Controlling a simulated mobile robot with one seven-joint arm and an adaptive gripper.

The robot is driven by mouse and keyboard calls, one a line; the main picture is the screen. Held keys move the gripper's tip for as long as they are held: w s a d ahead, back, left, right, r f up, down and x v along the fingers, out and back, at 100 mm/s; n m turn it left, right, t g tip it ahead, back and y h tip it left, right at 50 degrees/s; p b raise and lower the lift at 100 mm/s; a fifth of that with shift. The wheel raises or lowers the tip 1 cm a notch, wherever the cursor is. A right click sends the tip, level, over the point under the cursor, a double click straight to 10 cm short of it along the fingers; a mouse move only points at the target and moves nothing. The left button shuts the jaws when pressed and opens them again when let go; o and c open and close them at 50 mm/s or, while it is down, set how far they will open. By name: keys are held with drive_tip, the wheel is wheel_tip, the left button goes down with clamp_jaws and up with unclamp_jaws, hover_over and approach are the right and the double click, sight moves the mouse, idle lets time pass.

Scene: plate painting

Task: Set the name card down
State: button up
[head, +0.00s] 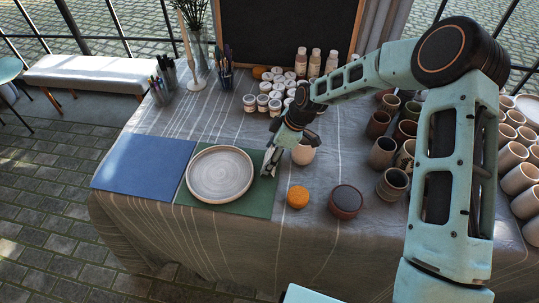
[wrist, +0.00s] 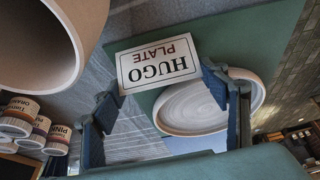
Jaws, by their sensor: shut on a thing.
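My gripper (head: 268,168) is low over the right edge of the green mat (head: 246,206), just right of the grey-white plate (head: 219,174). In the wrist view my gripper (wrist: 160,89) is shut on the name card (wrist: 158,64), a white card reading "HUGO PLATE", upside down in the picture. The plate (wrist: 200,108) shows behind the right finger. The card is too small to make out clearly in the head view. I cannot tell whether its lower edge touches the mat.
A blue mat (head: 145,166) lies left of the green one. A pale cup (head: 303,153) stands close behind my gripper. An orange sponge (head: 298,196) and a dark round pot (head: 345,202) are to its right. Several paint jars (head: 263,103) and brown cups (head: 393,183) stand further off.

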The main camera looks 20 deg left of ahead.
drive_tip(key=o, duration=0.7)
drive_tip(key=shift+r+p, duration=0.3)
drive_tip(key=shift+p, duration=0.05)
drive_tip(key=v, duration=1.1)
drive_tip(key=shift+w+d+r, duration=0.1)
drive_tip(key=shift+r, duration=0.2)
